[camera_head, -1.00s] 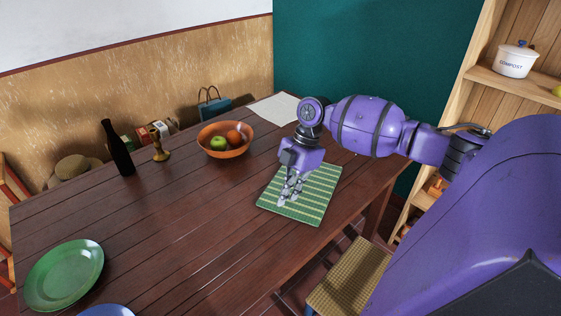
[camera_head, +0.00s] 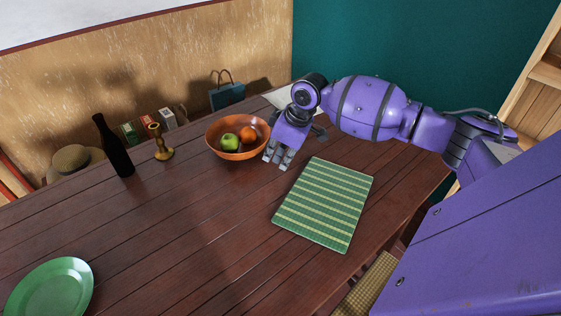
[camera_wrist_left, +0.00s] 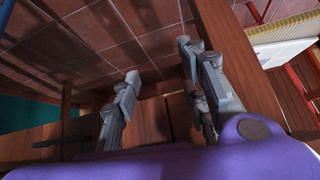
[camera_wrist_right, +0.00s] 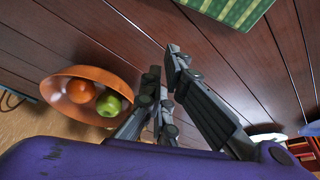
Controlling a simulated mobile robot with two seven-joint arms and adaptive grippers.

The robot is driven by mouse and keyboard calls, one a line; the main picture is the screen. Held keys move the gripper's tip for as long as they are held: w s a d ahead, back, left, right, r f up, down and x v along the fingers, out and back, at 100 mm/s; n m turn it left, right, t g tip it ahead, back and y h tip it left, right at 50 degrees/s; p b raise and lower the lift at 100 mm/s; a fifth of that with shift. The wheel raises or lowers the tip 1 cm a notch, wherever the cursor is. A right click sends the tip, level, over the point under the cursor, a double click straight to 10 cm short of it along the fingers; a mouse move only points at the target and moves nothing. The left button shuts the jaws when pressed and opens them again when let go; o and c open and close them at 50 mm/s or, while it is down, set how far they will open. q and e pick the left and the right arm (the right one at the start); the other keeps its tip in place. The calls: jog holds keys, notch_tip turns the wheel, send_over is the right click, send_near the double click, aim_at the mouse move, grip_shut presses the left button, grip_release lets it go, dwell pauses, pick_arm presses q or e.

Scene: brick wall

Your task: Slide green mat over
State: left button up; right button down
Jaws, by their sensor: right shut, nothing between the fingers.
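The green striped mat (camera_head: 324,204) lies flat on the dark wooden table near its right edge. A corner of the mat (camera_wrist_right: 228,10) shows at the top of the right wrist view. My right gripper (camera_head: 279,164) is shut and empty. It hangs above the table beside the fruit bowl, off the mat on its far left side. It also shows in the right wrist view (camera_wrist_right: 163,62), with its fingertips close together. My left gripper (camera_wrist_left: 158,65) shows only in the left wrist view, fingers apart and empty, with floor tiles and wood beyond it.
An orange bowl (camera_head: 221,150) with a green apple and an orange fruit stands close to my right gripper. A dark bottle (camera_head: 113,149), a brass candlestick (camera_head: 159,144) and a green plate (camera_head: 50,291) are farther left. The middle of the table is clear.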

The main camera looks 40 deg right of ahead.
jog(key=x, duration=0.9)
jog(key=shift+d+f, duration=0.1)
jog(key=shift+d, duration=0.1)
jog(key=shift+s+d+r, duration=0.15)
jog(key=shift+s+d, duration=0.25)
jog(key=shift+s, duration=0.1)
jog(key=shift+s+d+r, duration=0.15)
jog(key=shift+s+d, duration=0.3)
jog(key=shift+s, duration=0.1)
jog(key=shift+s+d+p, duration=0.2)
jog(key=shift+s+p, duration=0.1)
jog(key=shift+s+d, duration=0.1)
jog(key=shift+s, duration=0.1)
pick_arm(q)
jog(key=shift+w+d+r, duration=0.35)
jog(key=shift+w+r, duration=0.1)
jog(key=shift+w, duration=0.1)
pick_arm(e)
jog(key=shift+f, duration=0.1)
